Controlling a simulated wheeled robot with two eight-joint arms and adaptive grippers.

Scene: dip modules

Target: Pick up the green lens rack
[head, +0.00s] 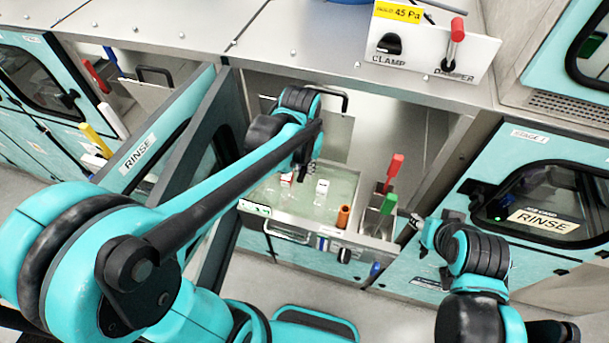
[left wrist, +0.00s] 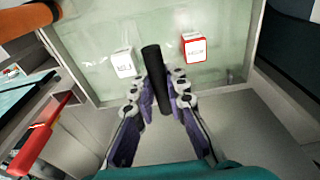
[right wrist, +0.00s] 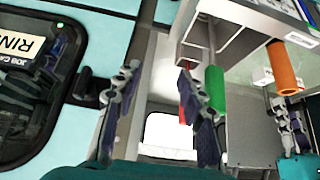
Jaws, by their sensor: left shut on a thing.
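The green handle (head: 389,203), which I take for the green lens rack, stands upright in a narrow metal holder right of the rinse bath. It also shows in the right wrist view (right wrist: 214,92), beside and behind one finger. Its lower part is hidden. My right gripper (right wrist: 158,75) is open and empty, close to the green handle; in the head view its arm comes in from the right. My left gripper (head: 306,172) is over the bath. In the left wrist view it is shut on a black rod-like handle (left wrist: 155,75); what hangs below it is unclear.
A red handle (head: 394,168) stands behind the green one in the holder. An orange handle (head: 343,216) is at the bath's right front. A white block (head: 322,187) and a red-edged block (left wrist: 194,47) sit in the bath (head: 342,182). An open RINSE door (head: 150,140) stands left.

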